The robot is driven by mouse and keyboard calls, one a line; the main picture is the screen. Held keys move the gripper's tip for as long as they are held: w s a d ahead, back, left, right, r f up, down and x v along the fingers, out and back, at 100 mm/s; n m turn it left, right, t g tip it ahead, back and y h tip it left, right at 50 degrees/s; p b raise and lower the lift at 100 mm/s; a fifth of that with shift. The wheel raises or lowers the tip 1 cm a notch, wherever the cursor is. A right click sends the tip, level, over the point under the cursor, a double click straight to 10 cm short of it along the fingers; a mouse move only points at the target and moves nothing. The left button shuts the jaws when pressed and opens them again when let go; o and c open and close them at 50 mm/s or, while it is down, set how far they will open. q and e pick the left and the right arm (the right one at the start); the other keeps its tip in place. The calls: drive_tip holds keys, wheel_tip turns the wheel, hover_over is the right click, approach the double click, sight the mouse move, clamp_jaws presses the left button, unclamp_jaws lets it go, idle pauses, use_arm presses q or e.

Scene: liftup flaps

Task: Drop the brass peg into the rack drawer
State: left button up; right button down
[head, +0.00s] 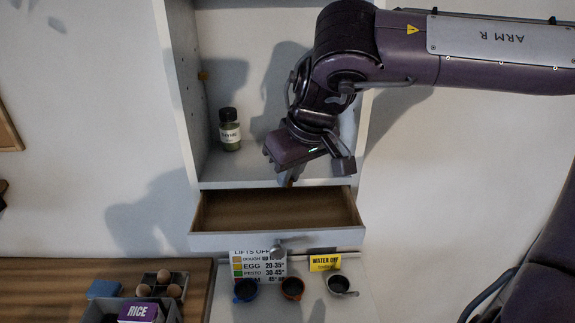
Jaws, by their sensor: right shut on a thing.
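The rack drawer (275,241) is pulled out below the white rack, and its brown inside looks empty. My right gripper (290,180) hangs above the back of the drawer, pointing down. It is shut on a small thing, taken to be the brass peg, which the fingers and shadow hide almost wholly. My left gripper is not in view.
A spice jar (230,130) stands on the rack shelf (255,171), left of my gripper. Below the drawer are a colour-coded sign (258,265), a yellow card (325,263) and small cups. A grey bin with a RICE box (140,313) stands lower left.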

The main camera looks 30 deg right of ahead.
sight(289, 186)
drive_tip(key=x, duration=0.1)
drive_tip(key=b+x, duration=0.1)
drive_tip(key=x, duration=0.1)
drive_tip(key=shift+s, duration=0.3)
drive_tip(key=shift+w+f, duration=0.25)
drive_tip(key=shift+f, duration=0.2)
drive_tip(key=shift+s+r, duration=0.15)
drive_tip(key=shift+s, duration=0.05)
drive_tip(key=c, duration=1.8)
unclamp_jaws()
drive_tip(key=shift+s, duration=0.1)
drive_tip(key=shift+c, duration=0.2)
drive_tip(key=o, duration=0.5)
drive_tip(key=shift+c, duration=0.2)
